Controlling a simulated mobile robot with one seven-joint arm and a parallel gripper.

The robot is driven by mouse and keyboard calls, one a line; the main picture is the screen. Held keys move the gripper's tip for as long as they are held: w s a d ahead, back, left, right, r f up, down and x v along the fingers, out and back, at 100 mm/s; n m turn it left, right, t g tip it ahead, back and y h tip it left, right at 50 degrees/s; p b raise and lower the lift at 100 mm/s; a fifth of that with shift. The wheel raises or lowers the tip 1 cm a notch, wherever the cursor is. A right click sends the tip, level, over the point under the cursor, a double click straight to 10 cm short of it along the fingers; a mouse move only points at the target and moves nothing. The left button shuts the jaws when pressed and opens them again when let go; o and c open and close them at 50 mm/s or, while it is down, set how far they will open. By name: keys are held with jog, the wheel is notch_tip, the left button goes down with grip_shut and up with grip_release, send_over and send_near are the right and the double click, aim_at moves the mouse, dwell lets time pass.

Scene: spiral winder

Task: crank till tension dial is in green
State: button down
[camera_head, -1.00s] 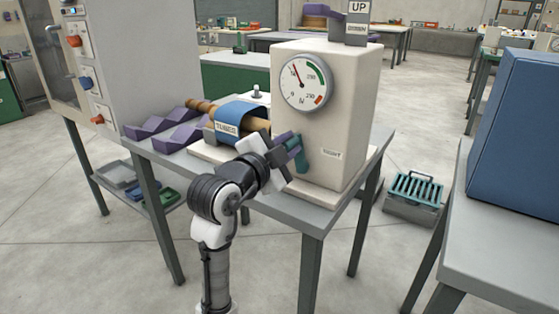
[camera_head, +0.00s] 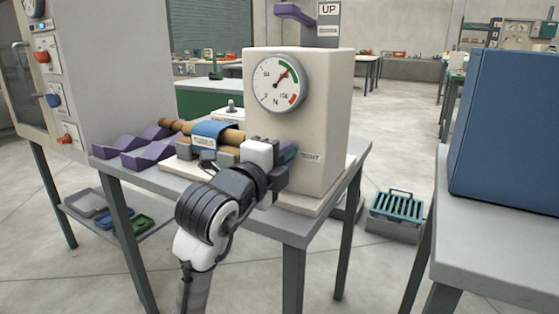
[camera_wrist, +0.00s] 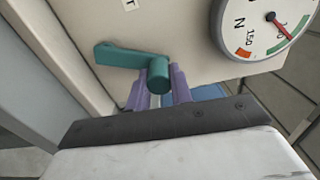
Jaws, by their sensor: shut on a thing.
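The tension dial (camera_head: 276,82) is a white round gauge high on the front of the cream winder housing (camera_head: 322,120). Its red needle points up and right, toward the green arc; an orange-red band lies lower right. The dial also shows partly, turned over, in the wrist view (camera_wrist: 262,30), its needle pointing toward the green side. The teal crank (camera_wrist: 120,56) has its arm against the housing and a round knob (camera_wrist: 158,76). My gripper (camera_wrist: 160,88) has its purple fingers shut on either side of that knob. In the head view my gripper (camera_head: 284,156) hides most of the crank.
Brown tubes with a blue band marked TUBES (camera_head: 211,134) lie left of the housing, near purple cradles (camera_head: 138,150). A grey cabinet (camera_head: 112,75) stands at left, a blue box (camera_head: 508,130) on a table at right. A teal crate (camera_head: 396,207) is low at right.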

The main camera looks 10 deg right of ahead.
dwell(0.4)
jog(key=c, duration=1.2)
grip_release()
jog(key=shift+c, duration=0.2)
jog(key=v, duration=1.3)
jog(key=shift+s+a, duration=0.25)
jog(key=shift+s, duration=0.1)
